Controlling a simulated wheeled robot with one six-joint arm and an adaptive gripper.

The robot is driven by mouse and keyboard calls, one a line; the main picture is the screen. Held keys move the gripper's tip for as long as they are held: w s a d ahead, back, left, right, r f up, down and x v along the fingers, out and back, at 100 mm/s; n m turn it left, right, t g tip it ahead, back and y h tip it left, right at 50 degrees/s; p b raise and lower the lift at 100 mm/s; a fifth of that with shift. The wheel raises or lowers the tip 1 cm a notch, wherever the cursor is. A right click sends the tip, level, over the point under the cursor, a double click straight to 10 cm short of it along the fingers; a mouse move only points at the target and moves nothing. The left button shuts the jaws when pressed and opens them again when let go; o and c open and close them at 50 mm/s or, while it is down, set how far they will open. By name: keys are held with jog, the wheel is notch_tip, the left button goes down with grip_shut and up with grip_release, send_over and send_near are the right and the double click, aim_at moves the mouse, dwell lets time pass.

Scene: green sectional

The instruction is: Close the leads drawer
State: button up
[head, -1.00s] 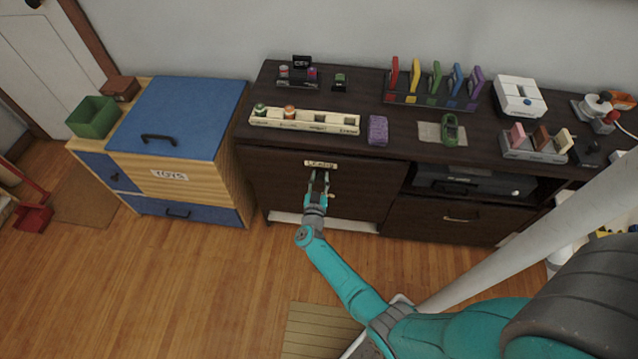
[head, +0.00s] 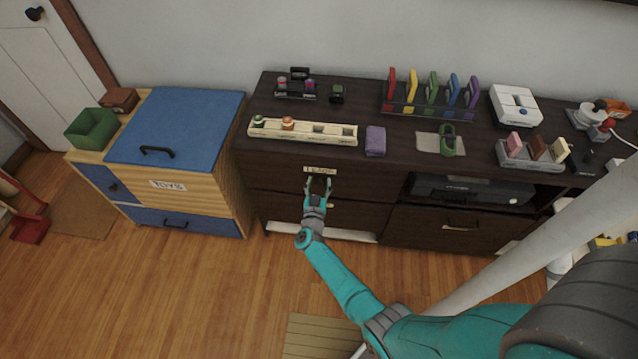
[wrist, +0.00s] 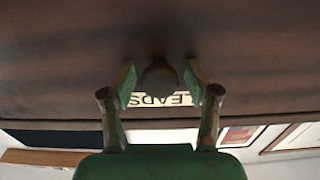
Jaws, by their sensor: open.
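The leads drawer (head: 275,178) is the dark upper left drawer of the long cabinet. Its front looks flush, or nearly so, with the cabinet face. Its pale label (head: 320,170) shows upside down in the wrist view (wrist: 155,99), partly hidden by my fingers and the knob. My gripper (head: 319,183) is open at the drawer front, just below the label in the head view. In the wrist view my gripper (wrist: 160,78) has one finger on each side of the dark round knob (wrist: 160,74); I cannot tell whether they touch it.
The cabinet top (head: 350,100) holds a pale rack (head: 335,133), a purple cloth-like block (head: 375,141) and several coloured upright pieces. A lower drawer (head: 345,217) sits beneath. A blue-lidded toy chest (head: 190,120) stands left.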

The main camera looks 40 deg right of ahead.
jog(key=v, duration=1.2)
jog(key=s+a+r+n+t+y, duration=0.2)
jog(key=s+a+r+y, duration=0.15)
jog(key=s, duration=0.45)
jog(key=s+a+r+n+t+y, duration=0.25)
jog(key=s+a+r, duration=0.25)
jog(key=s, duration=0.3)
jog(key=s+a+r+n+t+y, duration=0.2)
jog(key=s+a+r+n+y, duration=0.15)
jog(key=s, duration=0.35)
jog(key=s+a+r+n+g+y, duration=0.1)
jog(key=s+a+r+y, duration=0.1)
jog(key=s+r, duration=0.4)
jog(key=s+a+r+n+g+y, duration=0.1)
jog(key=s+a+r+y, duration=0.1)
jog(key=s+a+r, duration=0.2)
notch_tip(320, 180, up, 5)
jog(key=s, duration=0.2)
jog(key=shift+s+a+g+y, duration=0.15)
jog(key=shift+s+g+y, duration=0.2)
jog(key=shift+s, duration=0.05)
